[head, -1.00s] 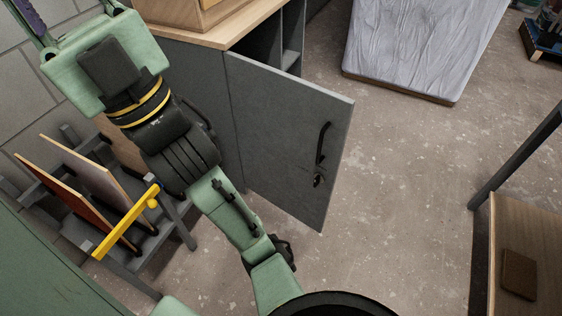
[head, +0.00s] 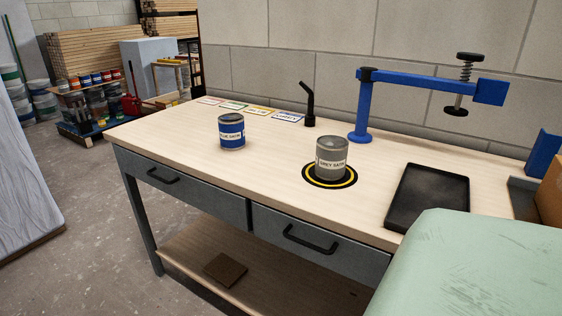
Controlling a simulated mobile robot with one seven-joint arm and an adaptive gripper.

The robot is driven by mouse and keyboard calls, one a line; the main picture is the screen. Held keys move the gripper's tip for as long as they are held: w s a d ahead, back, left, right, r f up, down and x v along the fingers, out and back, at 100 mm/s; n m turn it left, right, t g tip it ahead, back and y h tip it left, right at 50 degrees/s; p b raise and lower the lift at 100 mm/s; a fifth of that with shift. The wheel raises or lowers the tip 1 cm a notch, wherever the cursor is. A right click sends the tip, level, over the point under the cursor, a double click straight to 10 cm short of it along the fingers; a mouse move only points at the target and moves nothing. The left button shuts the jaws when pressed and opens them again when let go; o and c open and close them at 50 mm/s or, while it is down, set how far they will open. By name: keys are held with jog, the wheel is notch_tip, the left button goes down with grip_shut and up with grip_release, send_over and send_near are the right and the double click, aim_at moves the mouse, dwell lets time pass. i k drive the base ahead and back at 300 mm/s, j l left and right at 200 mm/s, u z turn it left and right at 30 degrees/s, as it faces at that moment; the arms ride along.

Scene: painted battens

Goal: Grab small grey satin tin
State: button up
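A small grey tin (head: 332,158) with a pale label, which seems to read "GREY SATIN", stands upright on the workbench (head: 270,175) in the head view. It stands on a round black pad with a yellow ring (head: 345,181). A blue tin (head: 231,132) with a pale label stands upright to its left, apart from it. My gripper is not in view. A pale green part of my own body fills the lower right corner.
A black tray (head: 428,197) lies right of the grey tin. A blue clamp arm (head: 420,78) on a post and a black bent post (head: 308,105) stand behind. Colour cards (head: 257,111) lie along the back. The bench's front left top is clear.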

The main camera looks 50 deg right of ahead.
aim_at(331, 150)
jog(key=z, duration=1.8)
jog(key=i+j, duration=0.1)
jog(key=j, duration=0.35)
jog(key=j+u, duration=0.1)
jog(key=j, duration=0.35)
jog(key=i, duration=0.05)
